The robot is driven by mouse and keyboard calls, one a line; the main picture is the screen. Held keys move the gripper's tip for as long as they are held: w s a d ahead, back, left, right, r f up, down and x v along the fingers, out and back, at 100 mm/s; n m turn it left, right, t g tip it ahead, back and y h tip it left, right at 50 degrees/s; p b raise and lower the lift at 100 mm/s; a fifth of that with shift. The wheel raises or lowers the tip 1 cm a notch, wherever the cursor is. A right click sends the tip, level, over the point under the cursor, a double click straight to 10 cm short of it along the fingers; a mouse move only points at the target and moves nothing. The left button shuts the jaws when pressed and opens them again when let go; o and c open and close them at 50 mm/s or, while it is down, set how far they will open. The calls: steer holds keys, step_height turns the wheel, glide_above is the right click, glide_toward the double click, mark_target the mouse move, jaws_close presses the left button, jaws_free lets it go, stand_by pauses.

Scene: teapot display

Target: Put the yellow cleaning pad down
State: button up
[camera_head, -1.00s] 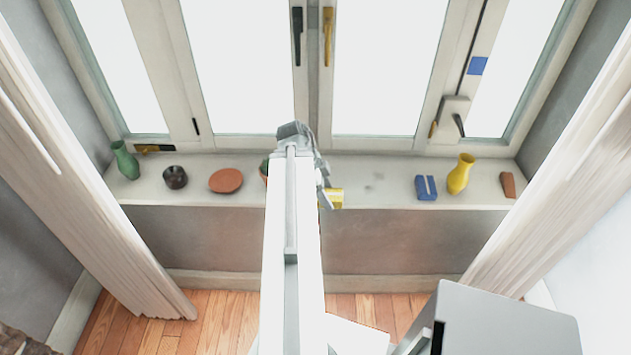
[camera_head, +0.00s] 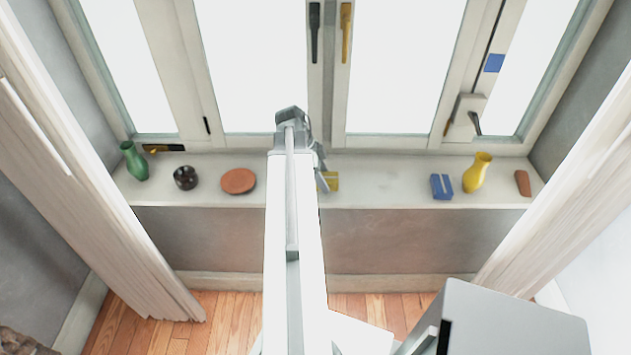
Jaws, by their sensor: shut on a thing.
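The yellow cleaning pad (camera_head: 331,182) shows beside the right side of my arm, over the pale window sill (camera_head: 390,194). My gripper (camera_head: 322,181) is shut on it. Part of the pad and most of the jaws are hidden by the wrist and arm. I cannot tell whether the pad touches the sill or hangs just above it.
On the sill's left are a green vase (camera_head: 134,160), a dark bowl (camera_head: 185,177) and a terracotta dish (camera_head: 238,181). On its right are a blue block (camera_head: 441,187), a yellow vase (camera_head: 477,172) and a brown piece (camera_head: 522,183). The sill between pad and blue block is clear.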

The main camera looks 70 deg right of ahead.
steer(key=f+b, duration=0.3)
steer(key=shift+w+d+f, duration=0.2)
steer(key=shift+w+d, duration=0.1)
steer(key=shift+s+f+b, duration=0.15)
steer(key=shift+f+b, duration=0.2)
steer(key=shift+b, duration=0.15)
steer(key=shift+w+r, duration=0.2)
steer(key=shift+w, duration=0.15)
steer(key=shift+a+f, duration=0.1)
steer(key=shift+f, duration=0.05)
steer(key=o, duration=1.2)
steer(key=shift+a, duration=0.1)
